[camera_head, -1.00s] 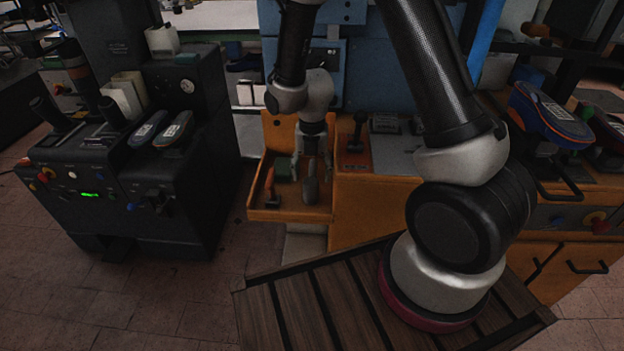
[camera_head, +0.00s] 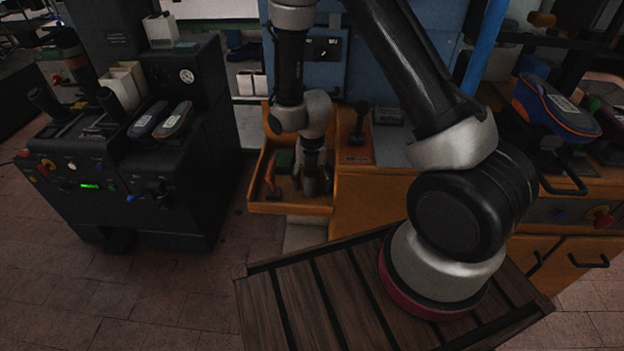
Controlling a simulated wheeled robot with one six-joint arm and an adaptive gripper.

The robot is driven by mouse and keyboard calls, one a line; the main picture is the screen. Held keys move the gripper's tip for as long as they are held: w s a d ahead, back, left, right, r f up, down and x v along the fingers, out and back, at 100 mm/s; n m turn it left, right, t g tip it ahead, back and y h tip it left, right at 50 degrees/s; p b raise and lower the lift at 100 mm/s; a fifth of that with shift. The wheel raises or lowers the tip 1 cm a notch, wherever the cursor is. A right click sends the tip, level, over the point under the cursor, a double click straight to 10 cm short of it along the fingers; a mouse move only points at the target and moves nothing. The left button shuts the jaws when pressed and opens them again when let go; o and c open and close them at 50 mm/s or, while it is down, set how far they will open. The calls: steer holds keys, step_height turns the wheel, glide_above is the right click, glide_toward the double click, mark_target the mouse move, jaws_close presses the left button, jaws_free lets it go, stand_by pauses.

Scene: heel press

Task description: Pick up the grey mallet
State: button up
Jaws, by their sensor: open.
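The grey mallet (camera_head: 311,187) is in the orange open tray (camera_head: 289,208), toward its right side. Only a small part of it shows; my gripper and wrist hide the rest. My gripper (camera_head: 312,184) is open, pointing down into the tray, with its fingers on either side of the mallet. I cannot tell whether the fingers touch it.
An orange-handled tool (camera_head: 270,178) lies at the left of the same tray, beside a dark green item (camera_head: 285,160). The tray walls rise close around my gripper. A black machine (camera_head: 165,185) stands to the left, with open floor between. An orange bench (camera_head: 375,200) is to the right.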

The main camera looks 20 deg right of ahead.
jaws_close()
steer(key=shift+r, duration=0.1)
